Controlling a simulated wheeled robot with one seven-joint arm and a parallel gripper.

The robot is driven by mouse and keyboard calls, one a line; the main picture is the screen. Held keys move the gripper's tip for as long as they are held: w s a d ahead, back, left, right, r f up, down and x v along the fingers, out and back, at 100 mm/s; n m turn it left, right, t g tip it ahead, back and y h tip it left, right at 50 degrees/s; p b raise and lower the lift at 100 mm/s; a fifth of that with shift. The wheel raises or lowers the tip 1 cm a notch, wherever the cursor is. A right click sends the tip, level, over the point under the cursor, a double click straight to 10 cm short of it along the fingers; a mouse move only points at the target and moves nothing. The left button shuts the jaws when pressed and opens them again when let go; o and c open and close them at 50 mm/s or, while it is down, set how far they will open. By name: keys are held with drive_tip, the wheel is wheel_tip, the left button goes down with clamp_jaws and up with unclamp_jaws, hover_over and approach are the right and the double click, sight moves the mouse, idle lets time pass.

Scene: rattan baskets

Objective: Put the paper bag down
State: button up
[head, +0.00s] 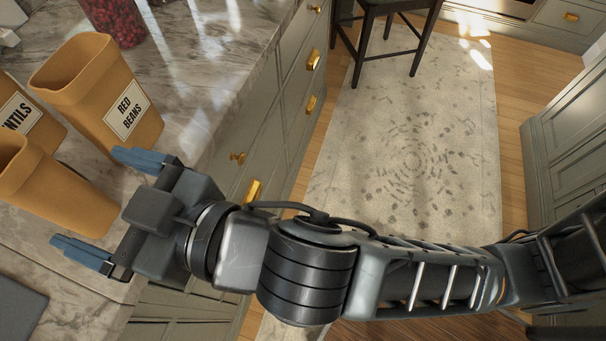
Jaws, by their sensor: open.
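Several tan paper bags stand upright on the marble counter at the left. One is labelled "RED BEANS" (108,98). A second bag with a label ending in "NTILS" (30,118) is partly cut off by the left edge. A third bag (50,190), with no label in sight, stands nearest my gripper. My gripper (97,200) is open at the counter's edge. Its blue fingers are spread wide and point left toward the third bag, which lies in line with the gap between them. I see no bag held between the fingers.
The marble counter (205,75) has clear room right of the red beans bag. A jar of red items (118,20) stands at the back. A dark grey flat thing (15,308) lies at lower left. Cabinet drawers with brass handles (313,59), a rug (415,130) and a dark stool (385,8) are to the right.

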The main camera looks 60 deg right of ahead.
drive_tip(key=s+d+f+g, duration=0.1)
drive_tip(key=s+d+f, duration=0.5)
drive_tip(key=d, duration=0.1)
drive_tip(key=s+d+f+m+h, duration=0.1)
drive_tip(key=s+d+h, duration=0.1)
drive_tip(key=s+d, duration=0.3)
drive_tip(key=s+d+f+m+g+h, duration=0.1)
drive_tip(key=s+d, duration=0.5)
drive_tip(key=s, duration=0.8)
drive_tip(key=shift+d+m+h, duration=0.25)
drive_tip(key=shift+m+h, duration=0.45)
drive_tip(key=shift+h, duration=0.2)
